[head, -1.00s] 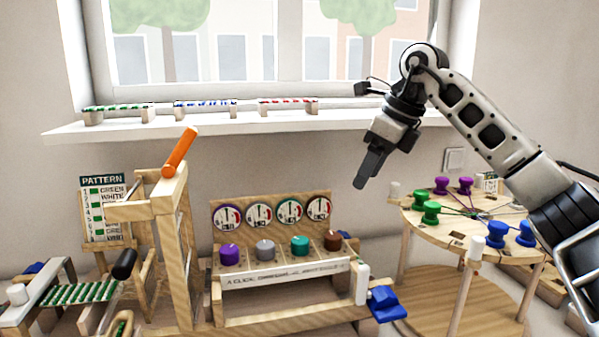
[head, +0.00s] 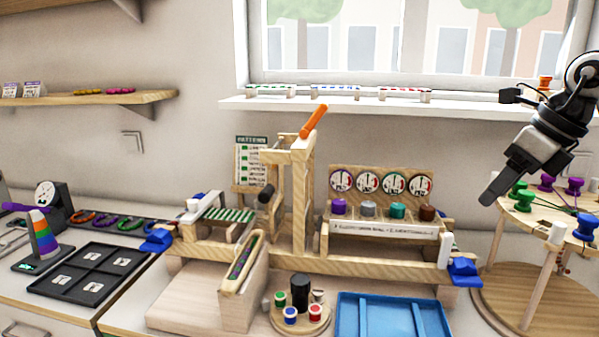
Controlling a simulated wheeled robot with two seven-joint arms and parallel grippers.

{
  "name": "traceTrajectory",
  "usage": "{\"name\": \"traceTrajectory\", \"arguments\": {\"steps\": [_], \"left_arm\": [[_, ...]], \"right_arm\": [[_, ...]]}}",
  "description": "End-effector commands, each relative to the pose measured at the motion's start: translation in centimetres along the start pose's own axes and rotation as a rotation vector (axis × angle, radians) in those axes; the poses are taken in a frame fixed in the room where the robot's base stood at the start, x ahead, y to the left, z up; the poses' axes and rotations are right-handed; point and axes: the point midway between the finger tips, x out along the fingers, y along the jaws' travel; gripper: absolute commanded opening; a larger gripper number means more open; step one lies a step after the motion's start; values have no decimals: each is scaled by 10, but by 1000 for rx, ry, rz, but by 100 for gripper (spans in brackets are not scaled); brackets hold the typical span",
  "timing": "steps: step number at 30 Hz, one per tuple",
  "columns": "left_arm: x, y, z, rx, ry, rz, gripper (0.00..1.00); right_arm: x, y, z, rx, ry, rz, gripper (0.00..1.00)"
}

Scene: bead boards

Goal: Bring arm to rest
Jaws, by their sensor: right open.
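My right gripper (head: 503,180) is at the right of the head view, pointing down and to the left. It is open and nothing shows between its fingers. It hangs in front of the wall, left of the round wooden table (head: 548,222) with spools and above the right end of the wooden loom-like stand (head: 384,262). Most of my right arm is cut off by the right edge of the picture. My left gripper is not in view.
A blue tray (head: 394,295) and a round spool stand (head: 301,325) are at the front. A black tray (head: 88,268) and a striped cone (head: 42,236) stand at the left. An upright wooden frame with an orange handle (head: 313,122) rises mid-picture. A windowsill (head: 350,105) runs behind.

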Motion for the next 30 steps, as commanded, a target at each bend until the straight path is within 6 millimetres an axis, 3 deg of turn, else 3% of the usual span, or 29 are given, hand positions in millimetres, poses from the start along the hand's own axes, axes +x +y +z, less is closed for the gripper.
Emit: {"name": "traceTrajectory", "arguments": {"steps": [8,11,14,17,18,21,23,26,30], "left_arm": [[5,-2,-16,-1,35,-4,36],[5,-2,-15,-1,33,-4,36],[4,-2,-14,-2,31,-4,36],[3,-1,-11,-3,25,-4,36],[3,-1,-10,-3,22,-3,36],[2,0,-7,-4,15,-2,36],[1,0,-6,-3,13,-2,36],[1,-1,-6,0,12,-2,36],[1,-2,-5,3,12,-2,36]], "right_arm": [[64,50,26,-39,-103,205,55],[92,79,35,-35,-158,318,55],[123,120,45,-2,-237,480,55],[155,177,53,112,-352,729,55],[163,199,56,188,-405,839,55],[176,238,60,446,-526,1090,55],[182,249,59,642,-587,1217,55],[197,251,48,1028,-664,1380,55],[239,232,6,1666,-711,1471,55]]}}
